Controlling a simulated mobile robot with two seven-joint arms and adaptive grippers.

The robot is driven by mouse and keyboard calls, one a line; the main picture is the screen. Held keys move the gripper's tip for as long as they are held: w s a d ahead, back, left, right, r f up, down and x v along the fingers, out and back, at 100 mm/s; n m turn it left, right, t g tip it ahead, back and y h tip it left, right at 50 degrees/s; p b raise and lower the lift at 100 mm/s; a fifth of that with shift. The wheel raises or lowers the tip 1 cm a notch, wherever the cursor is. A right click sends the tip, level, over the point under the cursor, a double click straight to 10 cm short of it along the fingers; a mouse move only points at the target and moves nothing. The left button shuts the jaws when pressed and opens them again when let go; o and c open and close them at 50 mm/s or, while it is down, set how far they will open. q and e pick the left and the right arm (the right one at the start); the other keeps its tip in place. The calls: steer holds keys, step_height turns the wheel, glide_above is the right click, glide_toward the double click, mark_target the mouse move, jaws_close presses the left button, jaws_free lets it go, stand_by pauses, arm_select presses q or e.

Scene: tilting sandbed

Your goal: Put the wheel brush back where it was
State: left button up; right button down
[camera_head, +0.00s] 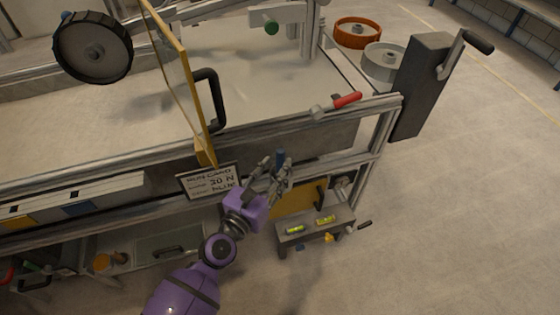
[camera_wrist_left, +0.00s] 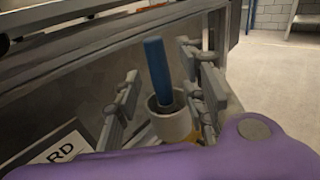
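A blue handle (camera_head: 280,157) stands upright by the front of the sandbed frame; I take it to be the wheel brush. In the left wrist view the blue handle (camera_wrist_left: 157,70) rises from a pale round cup (camera_wrist_left: 171,122), and its lower end is hidden inside. My left gripper (camera_head: 272,172) is at the handle. In the left wrist view its fingers (camera_wrist_left: 163,95) stand apart on either side of the handle and cup, with gaps visible. My right gripper is not in view.
A label card (camera_head: 210,182) hangs left of my left gripper. A small grey shelf (camera_head: 315,225) with level vials sits below right. A red-handled tool (camera_head: 346,100) lies on the top rail. A grey crank post (camera_head: 420,85) stands right. The floor (camera_head: 470,200) at right is clear.

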arm_select(q)
steer(key=b+v, duration=0.1)
steer(key=v, duration=0.7)
steer(key=shift+s, duration=0.1)
steer(key=s+a+f+m+g+y, duration=0.2)
steer(key=s+a+f+m, duration=0.3)
steer(key=s+m, duration=0.5)
steer(key=s+a+f+m+g+y, duration=0.3)
steer(key=s+a+f+m, duration=0.2)
steer(key=s+f+m, duration=0.4)
steer(key=s+a+f+m+g+y, duration=0.3)
steer(key=s+a+f+m, duration=0.2)
steer(key=s+f+m, duration=0.3)
steer(key=s+m, duration=0.3)
steer(key=m, duration=0.1)
steer(key=shift+s, duration=0.4)
steer(key=shift+c, duration=0.2)
